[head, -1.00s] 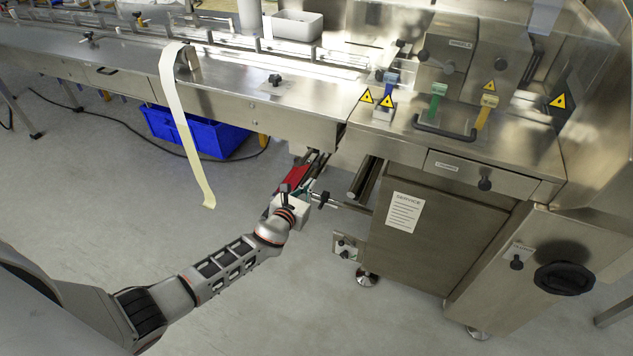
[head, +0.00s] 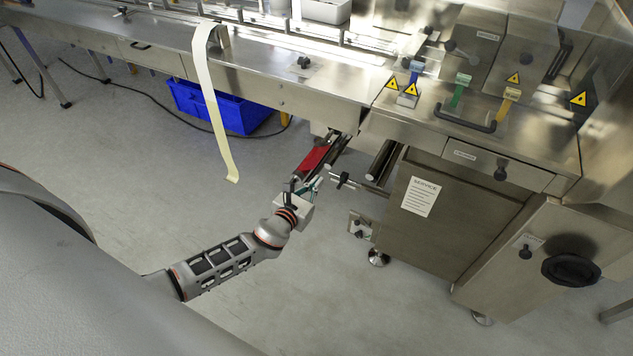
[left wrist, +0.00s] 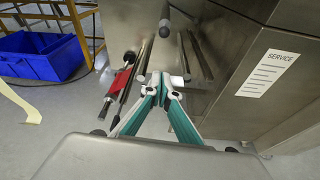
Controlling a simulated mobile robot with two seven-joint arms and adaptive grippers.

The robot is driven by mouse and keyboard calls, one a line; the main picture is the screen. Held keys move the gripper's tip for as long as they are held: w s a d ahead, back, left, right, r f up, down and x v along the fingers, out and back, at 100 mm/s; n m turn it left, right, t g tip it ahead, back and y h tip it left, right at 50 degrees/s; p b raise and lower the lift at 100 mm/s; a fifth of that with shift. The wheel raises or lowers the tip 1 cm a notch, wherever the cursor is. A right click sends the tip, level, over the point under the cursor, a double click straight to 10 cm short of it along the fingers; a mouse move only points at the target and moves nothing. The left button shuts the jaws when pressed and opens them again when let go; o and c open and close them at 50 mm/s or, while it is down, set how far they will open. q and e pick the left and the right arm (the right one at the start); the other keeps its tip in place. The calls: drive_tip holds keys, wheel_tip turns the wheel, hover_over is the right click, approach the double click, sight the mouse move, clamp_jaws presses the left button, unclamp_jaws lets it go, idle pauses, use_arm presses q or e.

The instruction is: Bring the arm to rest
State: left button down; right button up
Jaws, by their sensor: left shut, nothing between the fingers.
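My left gripper (head: 314,184) is in front of the machine's underside, below the table edge. In the left wrist view its teal-lined fingers (left wrist: 160,85) meet at the tips, shut with nothing between them. A black-ended rod (head: 344,181) sticks out from the machine just right of the gripper in the head view. A red part (head: 318,158) between dark rails lies just beyond the gripper. It also shows left of the fingers in the left wrist view (left wrist: 118,83). My right gripper is in neither view.
The steel cabinet with a service sheet (head: 420,196) stands right of the gripper. A small bracket plate (head: 361,226) sits low at its left. A cream film strip (head: 214,110) hangs from the table. A blue crate (head: 215,108) is underneath. The floor left of my arm is clear.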

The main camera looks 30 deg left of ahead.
use_arm(q)
drive_tip(key=s+d+r+n+g+h+p, duration=0.1)
drive_tip(key=s+d+n+g+p, duration=0.1)
drive_tip(key=s+n, duration=1.4)
drive_tip(key=s+d+r+n+g+h+p, duration=0.1)
drive_tip(key=s+d+n+p, duration=0.4)
drive_tip(key=s+n, duration=1)
drive_tip(key=shift+s+d+n+g+h, duration=0.35)
drive_tip(key=shift+d+n+g, duration=0.45)
drive_tip(key=shift+d+n, duration=0.15)
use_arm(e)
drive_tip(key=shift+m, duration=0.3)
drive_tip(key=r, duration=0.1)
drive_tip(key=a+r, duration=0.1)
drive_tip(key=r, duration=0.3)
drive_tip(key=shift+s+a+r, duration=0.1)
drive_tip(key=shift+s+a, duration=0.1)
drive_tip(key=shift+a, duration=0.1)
